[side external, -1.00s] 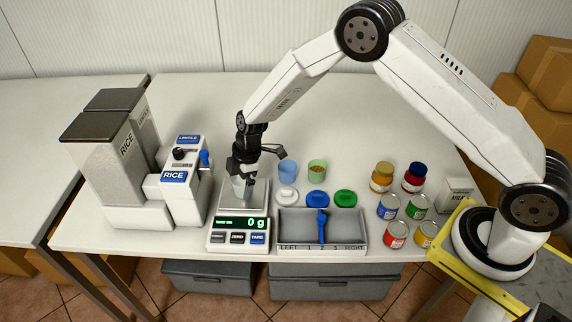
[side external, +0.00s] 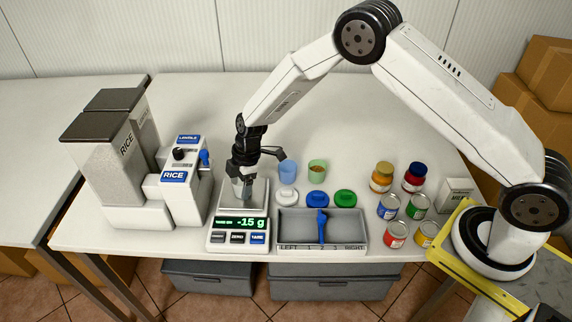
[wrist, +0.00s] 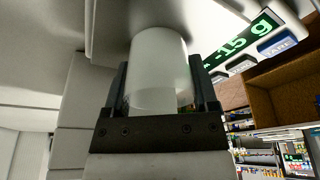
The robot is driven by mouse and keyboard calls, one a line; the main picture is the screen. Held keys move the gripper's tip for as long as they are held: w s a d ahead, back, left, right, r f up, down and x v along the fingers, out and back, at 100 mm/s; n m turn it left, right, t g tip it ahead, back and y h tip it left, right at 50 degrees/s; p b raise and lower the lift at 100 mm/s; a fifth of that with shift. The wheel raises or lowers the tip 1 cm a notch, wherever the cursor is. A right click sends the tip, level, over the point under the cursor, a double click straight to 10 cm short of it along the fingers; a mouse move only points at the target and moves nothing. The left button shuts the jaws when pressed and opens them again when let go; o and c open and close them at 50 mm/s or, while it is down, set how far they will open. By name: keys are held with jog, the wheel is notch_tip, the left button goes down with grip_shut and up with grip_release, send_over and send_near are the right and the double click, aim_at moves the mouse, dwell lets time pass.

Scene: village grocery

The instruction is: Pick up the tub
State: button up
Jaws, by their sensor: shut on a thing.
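The tub (wrist: 157,75) is a whitish, translucent, empty-looking cup in the wrist view, held between the two dark fingers of my gripper (wrist: 160,95). In the side external view my gripper (side external: 242,182) is over the left part of the scale's pan (side external: 258,194), and the tub there is mostly hidden by the fingers. The scale (side external: 238,232) shows -15 g on its green display. I cannot tell how far the tub is above the pan.
A RICE and LENTILS dispenser (side external: 174,190) stands close on the left. A blue cup (side external: 288,173), a green cup (side external: 317,171) and several lids are to the right. A grey divided tray (side external: 295,236) is in front of them. Several cans and jars stand farther right.

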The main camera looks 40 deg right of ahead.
jog(key=shift+r, duration=0.15)
jog(key=shift+r, duration=0.45)
jog(key=s+d+r, duration=0.3)
jog(key=s+r, duration=0.8)
jog(key=s, duration=0.2)
jog(key=shift+s+r, duration=0.3)
jog(key=shift+r, duration=0.1)
jog(key=shift+d, duration=0.1)
